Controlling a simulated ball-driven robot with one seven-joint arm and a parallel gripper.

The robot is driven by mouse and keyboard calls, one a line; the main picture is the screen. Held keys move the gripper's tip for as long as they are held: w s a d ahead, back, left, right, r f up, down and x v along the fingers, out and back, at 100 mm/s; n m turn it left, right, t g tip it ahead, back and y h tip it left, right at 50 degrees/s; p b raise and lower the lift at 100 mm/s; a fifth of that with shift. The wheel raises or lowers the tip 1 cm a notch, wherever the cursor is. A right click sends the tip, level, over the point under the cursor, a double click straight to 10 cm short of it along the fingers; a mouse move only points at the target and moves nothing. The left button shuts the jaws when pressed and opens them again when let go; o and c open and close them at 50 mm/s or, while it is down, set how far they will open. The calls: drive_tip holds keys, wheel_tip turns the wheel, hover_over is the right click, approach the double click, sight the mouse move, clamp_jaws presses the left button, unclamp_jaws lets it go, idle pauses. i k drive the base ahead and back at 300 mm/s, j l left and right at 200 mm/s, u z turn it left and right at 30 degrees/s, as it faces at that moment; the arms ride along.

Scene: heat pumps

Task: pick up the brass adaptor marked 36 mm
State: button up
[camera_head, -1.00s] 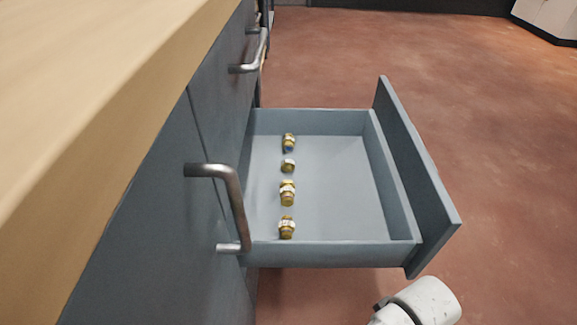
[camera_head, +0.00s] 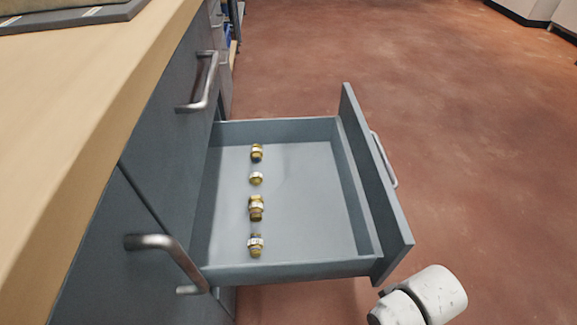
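Several brass adaptors lie in a row along the left part of an open grey drawer (camera_head: 310,190). The farthest adaptor (camera_head: 257,152) and the one in front of it (camera_head: 256,178), which is the smallest, lie apart. A larger adaptor (camera_head: 256,208) comes nearer, and the nearest adaptor (camera_head: 256,245) lies close to the drawer's near wall. Each has a pale band, but the markings are too small to read, so I cannot tell which is 36 mm. My gripper is not in view; a white part of my arm shows at the bottom right, outside the drawer.
The drawer front (camera_head: 375,185) with its handle stands out to the right over open red floor (camera_head: 470,130). A wooden worktop (camera_head: 90,110) and grey cabinet with bar handles (camera_head: 200,82) run along the left. The drawer's right half is empty.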

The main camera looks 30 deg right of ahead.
sight(256, 178)
drive_tip(key=l+z, duration=0.1)
drive_tip(key=z, duration=0.3)
drive_tip(key=i+z, duration=0.1)
drive_tip(key=z, duration=0.3)
drive_tip(key=i+l+z, duration=0.1)
drive_tip(key=z, duration=0.3)
drive_tip(key=i+z, duration=0.1)
drive_tip(key=z, duration=0.3)
drive_tip(key=i+l, duration=0.1)
drive_tip(key=i, duration=1.85)
drive_tip(key=i+u, duration=0.1)
drive_tip(key=u, duration=0.75)
drive_tip(key=i+l+u, duration=0.1)
drive_tip(key=u, duration=0.3)
drive_tip(key=i+l+u, duration=0.1)
drive_tip(key=u, duration=0.35)
